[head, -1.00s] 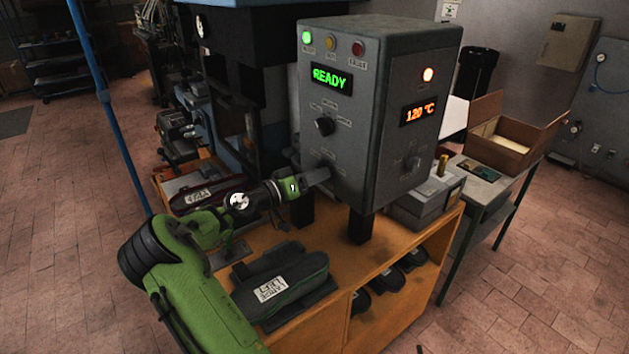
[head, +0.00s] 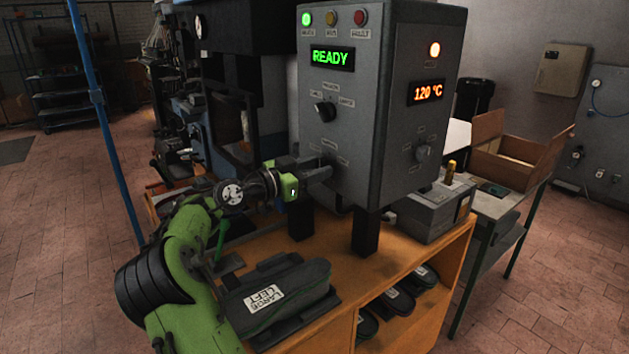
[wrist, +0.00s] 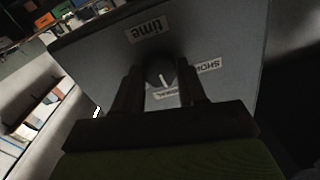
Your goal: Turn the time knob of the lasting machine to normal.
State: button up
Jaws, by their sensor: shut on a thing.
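The lasting machine's grey control box (head: 345,75) stands on legs on the wooden bench. My gripper (head: 328,170) is at the lower part of its front panel, its fingers hiding the lower knob in the head view. In the wrist view my gripper (wrist: 162,88) has its fingers on both sides of the dark round time knob (wrist: 160,70) and is shut on it. The "time" label (wrist: 148,29) appears upside down. A "short" label (wrist: 203,66) is right of the knob; another label (wrist: 165,93) is partly hidden between the fingers. The knob's white pointer mark lies toward that hidden label.
Another knob (head: 325,110) sits above on the same panel, and one (head: 423,152) is on the box's right side. The display (head: 332,57) reads READY, the other (head: 426,92) 120 °C. A "LARGE LEFT" shoe last (head: 275,297) lies on the bench (head: 385,268) below my arm.

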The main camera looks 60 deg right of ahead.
jog(key=shift+m+b, duration=0.3)
jog(key=shift+m, duration=0.1)
jog(key=o, duration=1.1)
jog(key=shift+c, duration=0.2)
jog(key=p+v, duration=0.1)
jog(key=v, duration=1.4)
jog(key=shift+w+a+p, duration=0.2)
jog(key=shift+a+p, duration=0.15)
jog(key=shift+a, duration=0.05)
